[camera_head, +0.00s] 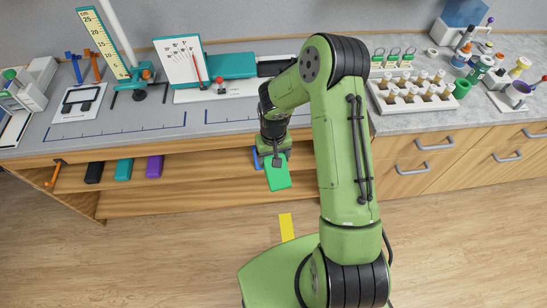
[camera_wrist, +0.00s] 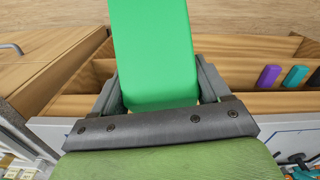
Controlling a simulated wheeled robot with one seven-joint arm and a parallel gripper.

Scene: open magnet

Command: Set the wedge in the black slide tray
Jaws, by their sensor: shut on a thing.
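My gripper (camera_head: 275,155) is shut on a flat green block (camera_head: 278,178), which appears to be the wedge. It holds the block in front of the bench, over the shelf edge and floor side. In the wrist view the green block (camera_wrist: 155,50) sits between both fingers of my gripper (camera_wrist: 160,92) and extends away from them. A dark tray-like part (camera_head: 276,66) lies at the right of the teal device on the bench, partly behind my arm. I cannot tell surely whether it is the black slide tray.
The shelf below holds black (camera_head: 94,172), teal (camera_head: 124,169) and purple (camera_head: 154,166) blocks. The bench top carries a ruler stand (camera_head: 103,45), a dial panel (camera_head: 180,62) and a vial rack (camera_head: 411,97). A yellow strip (camera_head: 286,227) lies on the floor. The front bench strip is mostly clear.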

